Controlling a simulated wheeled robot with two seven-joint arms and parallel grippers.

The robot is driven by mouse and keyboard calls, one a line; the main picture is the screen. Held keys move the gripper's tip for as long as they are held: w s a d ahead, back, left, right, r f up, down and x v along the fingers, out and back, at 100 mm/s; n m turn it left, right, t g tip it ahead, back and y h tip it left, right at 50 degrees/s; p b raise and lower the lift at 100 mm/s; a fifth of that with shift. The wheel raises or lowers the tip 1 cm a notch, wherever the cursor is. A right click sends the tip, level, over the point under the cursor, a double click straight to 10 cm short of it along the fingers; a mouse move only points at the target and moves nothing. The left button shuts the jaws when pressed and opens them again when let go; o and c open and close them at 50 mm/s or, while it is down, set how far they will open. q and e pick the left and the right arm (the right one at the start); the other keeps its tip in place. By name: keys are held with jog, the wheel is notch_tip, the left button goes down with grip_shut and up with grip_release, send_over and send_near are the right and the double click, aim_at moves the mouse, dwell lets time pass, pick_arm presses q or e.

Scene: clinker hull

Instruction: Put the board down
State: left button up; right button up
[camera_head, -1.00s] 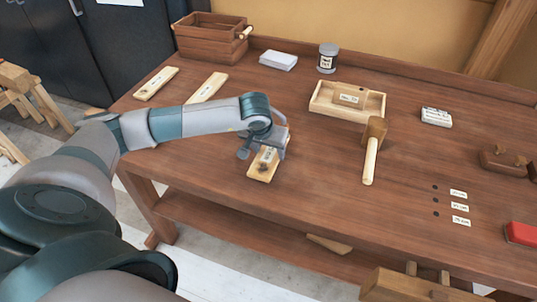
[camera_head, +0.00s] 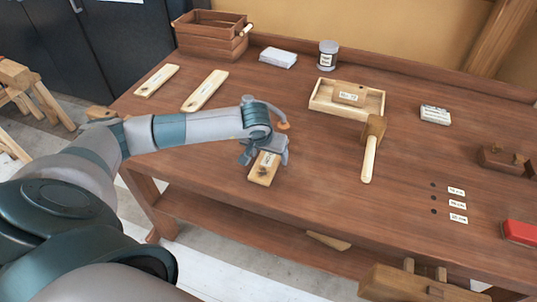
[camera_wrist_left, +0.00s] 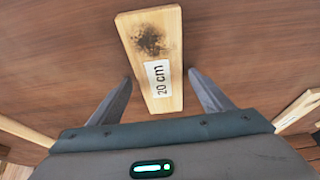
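A short pale board (camera_head: 261,174) with a dark stain and a "20 cm" label lies on the workbench (camera_head: 225,145) near its front left edge. In the left wrist view the same board (camera_wrist_left: 155,55) runs up between my left fingers. My left gripper (camera_head: 266,157) is low over the board, and its body hides part of it in the head view. In the left wrist view the left gripper (camera_wrist_left: 159,78) has one finger on each side of the board, with small gaps visible. My right gripper is in neither view.
Two longer boards (camera_head: 205,90) (camera_head: 157,80) lie at the back left by a wooden crate (camera_head: 208,42). A mallet (camera_head: 369,158) and a shallow wooden tray (camera_head: 318,106) lie to the right. Bare bench lies between the board and the mallet.

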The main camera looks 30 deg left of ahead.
pick_arm(q)
jog(key=shift+r, duration=0.3)
jog(key=b+v, duration=0.5)
jog(key=v, duration=0.6)
jog(key=shift+s+r, duration=0.25)
jog(key=shift+d, duration=0.1)
jog(key=shift+s, duration=0.1)
